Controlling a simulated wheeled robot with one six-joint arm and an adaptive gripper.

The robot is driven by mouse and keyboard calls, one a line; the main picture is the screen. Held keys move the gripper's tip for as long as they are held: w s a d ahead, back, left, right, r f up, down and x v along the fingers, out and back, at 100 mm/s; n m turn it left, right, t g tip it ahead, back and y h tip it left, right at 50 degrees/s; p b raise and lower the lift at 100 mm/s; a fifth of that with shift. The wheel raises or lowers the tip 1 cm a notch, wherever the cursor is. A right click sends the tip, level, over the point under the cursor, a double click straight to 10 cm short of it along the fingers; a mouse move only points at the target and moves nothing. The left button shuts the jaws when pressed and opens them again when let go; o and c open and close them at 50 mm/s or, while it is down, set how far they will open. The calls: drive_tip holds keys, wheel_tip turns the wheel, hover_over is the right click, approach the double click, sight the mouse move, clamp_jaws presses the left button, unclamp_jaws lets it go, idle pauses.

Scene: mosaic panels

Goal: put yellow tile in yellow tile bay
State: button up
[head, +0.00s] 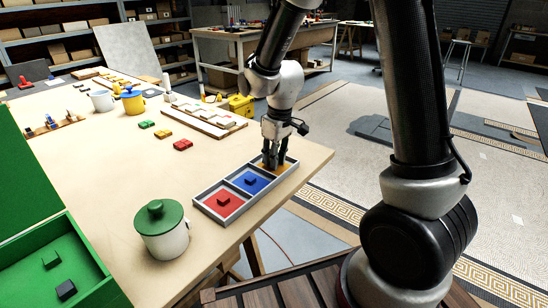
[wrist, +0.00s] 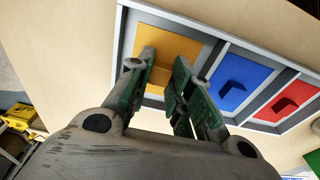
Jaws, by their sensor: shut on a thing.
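A grey tray (head: 218,213) with three bays lies near the table's right edge. Its bays show a red tile (head: 224,203), a blue tile (head: 251,180) and, at the far end, the yellow tile (head: 289,167). My gripper (head: 271,165) points down over the far bay, shut on the yellow tile. In the wrist view the yellow tile (wrist: 172,42) lies within the tray's end bay, between and behind my fingers (wrist: 160,85). The fingers hide part of it and its knob. I cannot tell whether it rests fully on the bay floor.
A white pot with a green lid (head: 161,232) stands left of the tray. A green box (head: 60,260) is at the left. Small green, yellow and red pieces (head: 163,133) lie farther back, beside a long pale board (head: 205,118). The table between is clear.

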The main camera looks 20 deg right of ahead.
drive_tip(key=shift+f, duration=0.2)
drive_tip(key=o, duration=0.8)
drive_tip(key=shift+c, duration=0.2)
wheel_tip(320, 180, up, 11)
drive_tip(key=s, duration=0.1)
drive_tip(key=s+d+r+m+t, duration=0.1)
drive_tip(key=s+d+r+m, duration=0.2)
drive_tip(key=s+d, duration=0.4)
drive_tip(key=s+d+r+m+t, duration=0.2)
drive_tip(key=s+d+r, duration=0.4)
drive_tip(key=s, duration=0.9)
drive_tip(key=shift+d+r+m+h, duration=0.2)
drive_tip(key=shift+d+m+h, duration=0.2)
drive_tip(key=shift+d+m, duration=0.5)
